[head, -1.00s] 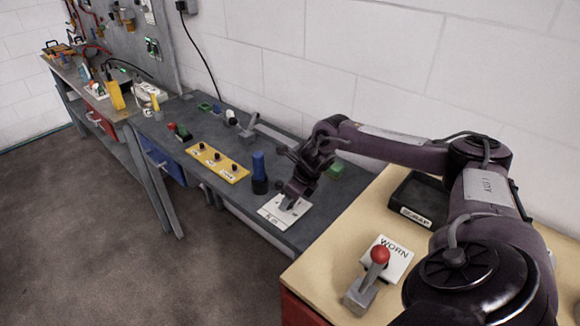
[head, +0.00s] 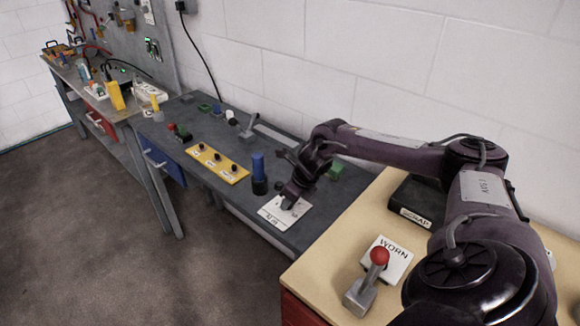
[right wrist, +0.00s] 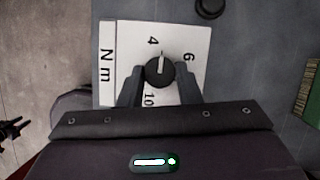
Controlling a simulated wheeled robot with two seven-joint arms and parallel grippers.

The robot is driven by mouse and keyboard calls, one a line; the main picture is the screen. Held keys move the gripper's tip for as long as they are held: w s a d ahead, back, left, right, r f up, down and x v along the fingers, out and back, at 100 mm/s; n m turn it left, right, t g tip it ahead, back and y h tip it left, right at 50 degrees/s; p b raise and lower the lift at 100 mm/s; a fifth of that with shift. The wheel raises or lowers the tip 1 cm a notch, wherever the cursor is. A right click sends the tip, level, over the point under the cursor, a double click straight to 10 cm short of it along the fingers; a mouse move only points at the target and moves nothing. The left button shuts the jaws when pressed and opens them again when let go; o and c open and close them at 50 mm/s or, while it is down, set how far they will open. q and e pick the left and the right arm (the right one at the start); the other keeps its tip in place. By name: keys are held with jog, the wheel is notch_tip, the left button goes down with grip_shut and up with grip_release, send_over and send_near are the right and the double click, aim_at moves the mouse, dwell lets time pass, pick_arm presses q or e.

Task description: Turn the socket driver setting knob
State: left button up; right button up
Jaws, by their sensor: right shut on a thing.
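The setting knob (right wrist: 159,73) is round and black with a white pointer line, seen in the right wrist view. It sits on a white dial plate (right wrist: 118,45) marked "N m" with 4, 6 and 10 visible. The pointer points up in the picture, just to the right of the 4, between 4 and 6. My right gripper (right wrist: 159,82) is shut on the knob, one finger on each side. In the head view my right gripper (head: 289,201) stands over the white plate (head: 272,211) and hides the knob. My left gripper is not in view.
A blue-topped cylinder (head: 258,166) stands left of my right gripper, near a yellow strip (head: 217,163) with several black knobs. A green block (head: 336,171) lies behind. On the tan table are a red-knobbed lever (head: 379,257), a WORN card (head: 394,262) and a SCRAP tray (head: 415,216).

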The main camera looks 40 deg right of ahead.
jog(key=shift+a+m+h, duration=0.15)
jog(key=shift+m+h, duration=0.35)
jog(key=shift+m, duration=0.7)
jog(key=m+h+p, duration=0.1)
jog(key=m, duration=0.1)
jog(key=shift+a+r+m, duration=0.1)
jog(key=shift+m, duration=0.3)
jog(key=m+p, duration=0.1)
jog(key=m, duration=0.1)
jog(key=m+h+p, duration=0.1)
jog(key=m, duration=0.1)
jog(key=shift+a+g+h+p, duration=0.15)
jog(key=shift+g+h+p, duration=0.15)
jog(key=shift+p, duration=0.05)
jog(key=shift+w+m+h+p, duration=0.15)
jog(key=shift+m+h+p, duration=0.15)
jog(key=shift+m+p, duration=0.6)
jog(key=shift+m, duration=0.3)
jog(key=o, duration=1)
jog(key=shift+c, duration=0.2)
